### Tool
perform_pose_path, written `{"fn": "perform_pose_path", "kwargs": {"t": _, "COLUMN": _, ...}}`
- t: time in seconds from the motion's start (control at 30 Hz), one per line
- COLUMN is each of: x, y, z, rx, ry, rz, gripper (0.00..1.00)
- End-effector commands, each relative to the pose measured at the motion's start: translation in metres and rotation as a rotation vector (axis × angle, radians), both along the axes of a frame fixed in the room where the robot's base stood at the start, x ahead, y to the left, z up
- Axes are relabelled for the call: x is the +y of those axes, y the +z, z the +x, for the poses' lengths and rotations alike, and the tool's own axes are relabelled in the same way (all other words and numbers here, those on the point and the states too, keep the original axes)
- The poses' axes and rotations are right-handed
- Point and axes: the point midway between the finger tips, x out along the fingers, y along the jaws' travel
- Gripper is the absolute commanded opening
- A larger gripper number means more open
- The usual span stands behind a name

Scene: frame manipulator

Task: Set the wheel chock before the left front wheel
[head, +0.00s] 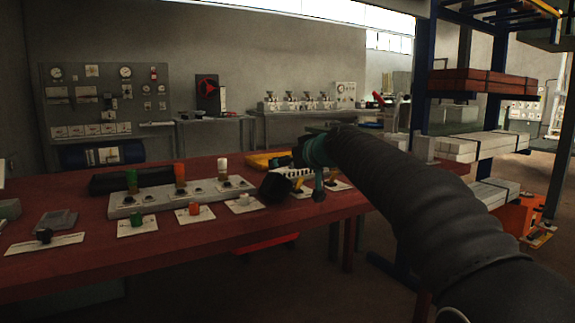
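I cannot make out a wheel chock or a left front wheel for certain in the head view. My arm comes in from the lower right in a dark ribbed sleeve. My gripper (275,187) appears as a small black shape over the right part of the red table; its fingers are too dark and small to tell open from shut. No held object can be made out. A flat yellow object (266,160) lies at the table's back edge behind my gripper; what it is, I cannot tell.
The red table (75,262) carries a grey block (160,201) with coloured pegs, and several labelled cards. A blue-posted rack (418,85) with stacked bars stands right, an orange machine (518,215) beside it. Panels and benches line the back wall. Dark floor is open in front.

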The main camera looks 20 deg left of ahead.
Motion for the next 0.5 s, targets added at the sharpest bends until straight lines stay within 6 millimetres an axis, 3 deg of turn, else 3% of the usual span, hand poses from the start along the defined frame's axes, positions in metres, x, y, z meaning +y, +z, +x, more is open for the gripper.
{"fn": "perform_pose_path", "kwargs": {"t": 0.3, "x": -0.048, "y": 0.021, "z": -0.041, "rx": -0.002, "ry": -0.002, "rz": 0.002, "gripper": 0.87}}
{"fn": "perform_pose_path", "kwargs": {"t": 0.5, "x": -0.067, "y": 0.030, "z": -0.058, "rx": -0.002, "ry": -0.001, "rz": 0.001, "gripper": 0.87}}
